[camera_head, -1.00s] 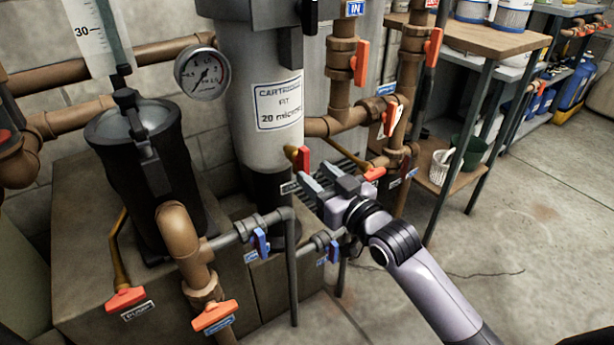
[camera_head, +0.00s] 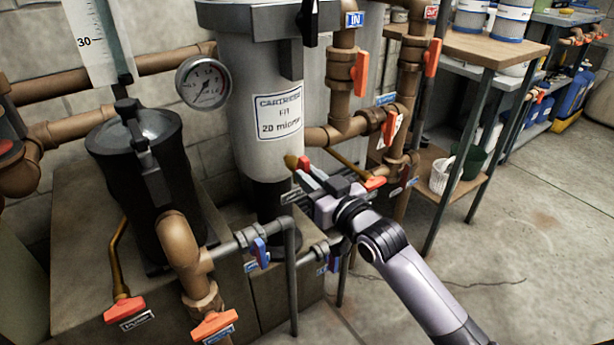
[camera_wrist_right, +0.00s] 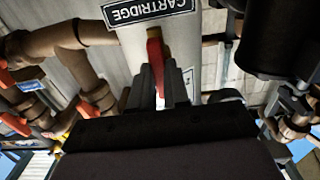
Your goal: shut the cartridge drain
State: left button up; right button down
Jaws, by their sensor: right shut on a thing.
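The grey cartridge filter housing (camera_head: 257,105) stands at the centre of the head view. A small red lever (camera_head: 304,163) with a brass stub sits low at its right side. My right gripper (camera_head: 307,178) reaches it from the lower right. In the right wrist view the gripper (camera_wrist_right: 158,85) is shut on the red lever (camera_wrist_right: 154,48), which stands up between the fingers. The fingers hide the lever's lower part. My left gripper is not in view.
A second red handle (camera_head: 375,183) lies close to the right of my gripper. Blue-handled valves (camera_head: 259,252) and a grey vertical pipe (camera_head: 291,275) are below. The black pump strainer (camera_head: 150,190) stands left. A wooden-topped shelf (camera_head: 480,38) stands right, with open floor before it.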

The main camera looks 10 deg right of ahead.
pick_arm(q)
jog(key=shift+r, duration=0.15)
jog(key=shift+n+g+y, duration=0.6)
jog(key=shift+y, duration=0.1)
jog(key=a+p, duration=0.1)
jog(key=p, duration=0.1)
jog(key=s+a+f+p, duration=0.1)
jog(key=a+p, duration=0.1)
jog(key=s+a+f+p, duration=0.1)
jog(key=p, duration=0.1)
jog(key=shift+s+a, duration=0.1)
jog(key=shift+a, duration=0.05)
pick_arm(e)
jog(key=m, duration=1.8)
jog(key=shift+m, duration=0.3)
jog(key=c, duration=1)
grip_release()
